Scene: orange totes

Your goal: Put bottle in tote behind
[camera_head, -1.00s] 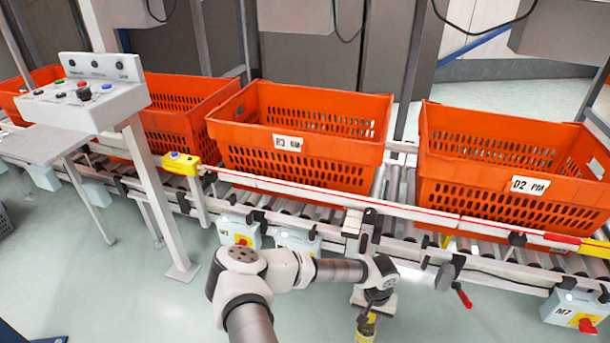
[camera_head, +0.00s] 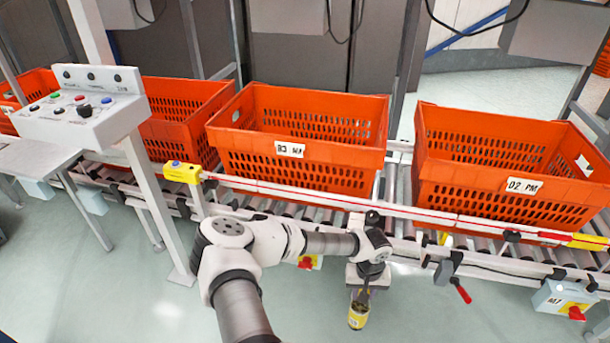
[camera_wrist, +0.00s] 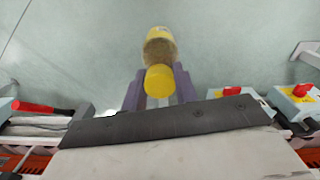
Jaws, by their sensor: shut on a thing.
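The bottle (camera_head: 358,313) has a yellow label or body and hangs below my gripper (camera_head: 365,291), in front of the conveyor. In the wrist view the bottle (camera_wrist: 160,46) shows its yellow cap end between the two purple-grey fingers of my gripper (camera_wrist: 159,85), which are shut on it. Orange totes stand on the roller conveyor beyond my arm: a middle tote (camera_head: 300,172) with a white label, a right tote (camera_head: 480,195) labelled D2 PM, and a left tote (camera_head: 178,145). The visible insides of the middle and right totes look empty.
A red-and-white rail (camera_head: 330,201) runs along the conveyor's front edge between my gripper and the totes. A control panel (camera_head: 85,105) on a post stands at left. A red-handled lever (camera_head: 462,290) and a switch box (camera_head: 565,300) are at right. Floor in front is clear.

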